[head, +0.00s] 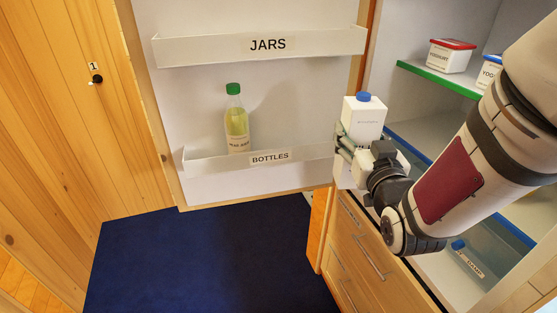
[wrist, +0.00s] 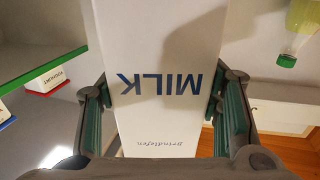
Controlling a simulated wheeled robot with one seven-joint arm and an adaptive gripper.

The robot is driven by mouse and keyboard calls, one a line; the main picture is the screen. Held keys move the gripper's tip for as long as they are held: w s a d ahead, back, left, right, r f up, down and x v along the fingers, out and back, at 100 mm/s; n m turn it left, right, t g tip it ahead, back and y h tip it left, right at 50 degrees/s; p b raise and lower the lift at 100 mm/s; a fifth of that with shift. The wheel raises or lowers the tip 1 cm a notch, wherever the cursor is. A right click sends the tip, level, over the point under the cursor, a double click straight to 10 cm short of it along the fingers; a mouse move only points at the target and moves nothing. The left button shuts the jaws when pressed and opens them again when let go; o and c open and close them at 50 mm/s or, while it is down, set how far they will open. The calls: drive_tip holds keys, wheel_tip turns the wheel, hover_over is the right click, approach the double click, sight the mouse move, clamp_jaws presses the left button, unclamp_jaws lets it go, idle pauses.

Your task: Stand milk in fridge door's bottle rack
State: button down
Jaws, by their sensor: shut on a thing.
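The milk (head: 363,117) is a white carton with a blue cap. My gripper (head: 350,150) is shut on it and holds it upright, by the right end of the door rack in the head view. In the wrist view the milk carton (wrist: 160,75) sits between both fingers, its lettering upside down. The bottle rack (head: 215,162), labelled BOTTLES, is the lower white shelf on the open fridge door (head: 200,85). A green-capped bottle of pale yellow liquid (head: 237,122) stands in its left half. The carton and gripper hide the rack's right end.
The rack looks clear to the right of the bottle. The JARS rack (head: 200,50) above is empty. Yoghurt tubs (head: 451,56) stand on a green-edged fridge shelf (head: 435,80) at right. Wooden drawers (head: 350,240) are below; a dark blue mat (head: 210,260) covers the floor.

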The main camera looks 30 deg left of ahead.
drive_tip(key=s+a+r+n+g+y, duration=0.2)
drive_tip(key=s+a+y, duration=0.1)
drive_tip(key=a, duration=0.3)
drive_tip(key=x, duration=1.8)
drive_tip(key=shift+w+a+f, duration=0.15)
drive_tip(key=shift+w+a, duration=0.05)
drive_tip(key=shift+w, duration=0.2)
wheel_tip(320, 180, down, 2)
drive_tip(key=shift+d+f+p, duration=0.1)
drive_tip(key=shift+p, duration=0.25)
drive_tip(key=shift+f, duration=2.15)
drive_tip(key=shift+w+f+p, duration=0.1)
drive_tip(key=shift+f+p, duration=0.1)
drive_tip(key=shift+p, duration=0.1)
drive_tip(key=c, duration=0.5)
unclamp_jaws()
drive_tip(key=shift+f, duration=0.3)
